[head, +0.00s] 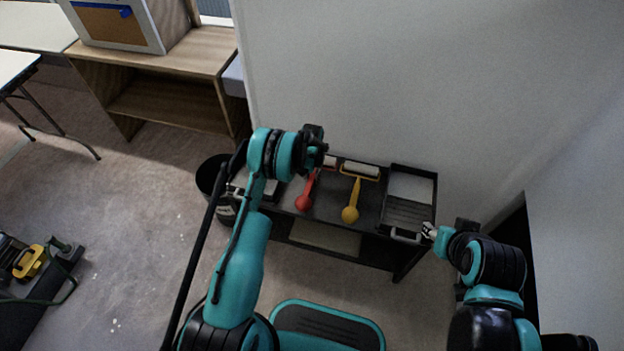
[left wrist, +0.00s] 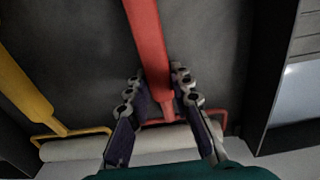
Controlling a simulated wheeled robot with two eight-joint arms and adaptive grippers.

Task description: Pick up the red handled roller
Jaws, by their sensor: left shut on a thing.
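The red handled roller (head: 305,192) lies on the black cart, its handle end toward me and its white sleeve at the back. In the left wrist view its red handle (left wrist: 148,38) runs between the fingers of my left gripper (left wrist: 158,82). That gripper is shut on the handle near the wire frame. In the head view my left gripper (head: 318,152) hides part of the roller. My right gripper (head: 429,231) is at the cart's right front corner, apart from the roller; its finger opening is too small to judge.
A yellow handled roller (head: 351,205) lies right of the red one. A paint tray (head: 408,212) sits at the right end of the black cart (head: 323,212). A black bucket (head: 208,172) stands at the left. A white wall is close behind the cart.

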